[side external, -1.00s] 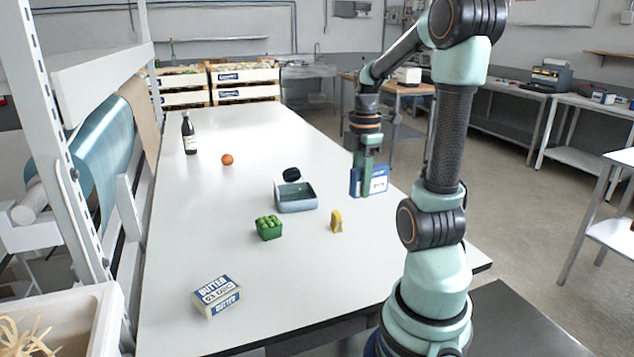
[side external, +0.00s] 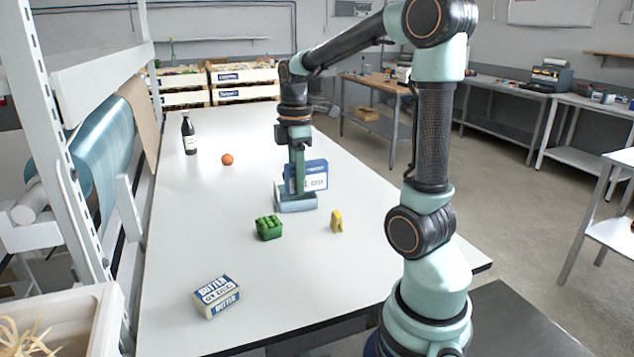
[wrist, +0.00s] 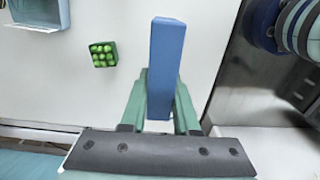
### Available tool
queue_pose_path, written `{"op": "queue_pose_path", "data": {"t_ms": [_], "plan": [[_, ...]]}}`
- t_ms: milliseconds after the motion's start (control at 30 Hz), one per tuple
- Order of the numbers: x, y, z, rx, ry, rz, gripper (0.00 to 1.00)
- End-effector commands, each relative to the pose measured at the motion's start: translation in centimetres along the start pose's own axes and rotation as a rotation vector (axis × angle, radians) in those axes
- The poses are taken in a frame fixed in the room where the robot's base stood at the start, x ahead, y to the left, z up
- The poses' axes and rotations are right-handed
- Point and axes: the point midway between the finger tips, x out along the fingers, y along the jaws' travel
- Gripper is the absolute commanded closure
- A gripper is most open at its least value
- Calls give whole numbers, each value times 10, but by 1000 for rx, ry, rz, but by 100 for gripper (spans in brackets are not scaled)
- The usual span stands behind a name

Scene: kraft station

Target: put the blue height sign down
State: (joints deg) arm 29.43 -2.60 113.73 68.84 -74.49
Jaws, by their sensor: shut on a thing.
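The blue height sign (side external: 318,172), with a white printed panel, is upright in my gripper (side external: 297,188). In the wrist view the sign (wrist: 167,45) appears edge-on as a long blue bar between the two green fingers of my gripper (wrist: 160,102). The gripper is shut on it. In the side view the sign overlaps the back of a grey-blue open tin (side external: 297,205). In the wrist view the tin (wrist: 42,27) lies apart from the sign, at the top left. The gap between the sign and the white table (side external: 220,215) cannot be judged.
A green punnet (side external: 269,229) and a yellow object (side external: 337,221) stand near the tin. A butter pack (side external: 216,297) lies at the front. An orange (side external: 227,159) and a dark bottle (side external: 189,134) stand farther back. The table's right side is largely clear.

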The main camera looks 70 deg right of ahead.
Motion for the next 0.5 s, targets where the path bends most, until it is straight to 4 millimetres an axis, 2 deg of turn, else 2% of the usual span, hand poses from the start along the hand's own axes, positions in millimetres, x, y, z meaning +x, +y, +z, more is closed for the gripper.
{"op": "queue_pose_path", "data": {"t_ms": [500], "plan": [[123, -2, 1, 0, -2, -9, 100]]}}
